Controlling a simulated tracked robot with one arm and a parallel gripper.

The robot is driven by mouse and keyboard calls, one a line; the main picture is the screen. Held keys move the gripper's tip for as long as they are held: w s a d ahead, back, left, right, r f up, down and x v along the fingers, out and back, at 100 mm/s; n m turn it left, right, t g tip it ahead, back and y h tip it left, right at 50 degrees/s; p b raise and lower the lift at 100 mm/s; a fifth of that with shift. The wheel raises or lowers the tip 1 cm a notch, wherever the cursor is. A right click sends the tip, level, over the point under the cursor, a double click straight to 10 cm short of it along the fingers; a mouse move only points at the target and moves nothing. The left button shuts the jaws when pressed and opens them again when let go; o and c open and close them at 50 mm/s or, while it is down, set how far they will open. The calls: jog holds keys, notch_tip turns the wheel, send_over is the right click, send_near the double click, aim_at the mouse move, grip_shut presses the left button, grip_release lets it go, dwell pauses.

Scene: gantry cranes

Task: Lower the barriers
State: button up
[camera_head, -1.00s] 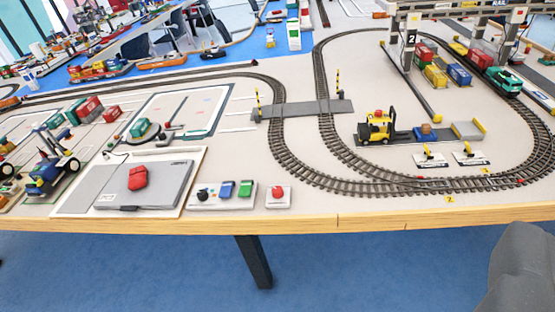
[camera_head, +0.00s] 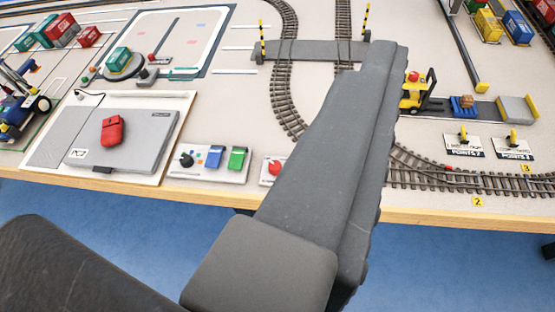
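Two yellow-and-black striped barriers stand upright at the grey level crossing (camera_head: 310,51), the left barrier (camera_head: 262,42) and the right barrier (camera_head: 366,22). A control box (camera_head: 208,165) with a black knob, a blue button and a green button sits near the table's front edge. A small box with a red button (camera_head: 275,168) stands right of it, partly covered by my dark grey arm part. My gripper (camera_head: 345,150) seems to be this long dark part, reaching over the table toward the crossing. Its fingertips cannot be made out clearly, and I see nothing held.
A grey case (camera_head: 140,143) with a red object (camera_head: 112,130) lies to the left. A yellow forklift (camera_head: 415,95) and lever plates (camera_head: 464,141) stand to the right. Curved track (camera_head: 282,90) crosses the middle. The wooden table edge (camera_head: 110,188) runs along the front.

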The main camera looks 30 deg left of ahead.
jog(key=w+a+f+n+g+p, duration=0.35)
jog(key=w+p, duration=0.25)
jog(key=w, duration=0.4)
jog(key=n+g+p, duration=1.2)
jog(key=n+p, duration=0.6)
jog(key=p, duration=0.1)
send_over(275, 164)
notch_tip(275, 164, down, 31)
notch_tip(275, 164, down, 13)
jog(key=shift+r+p, duration=0.1)
jog(key=shift+p, duration=0.35)
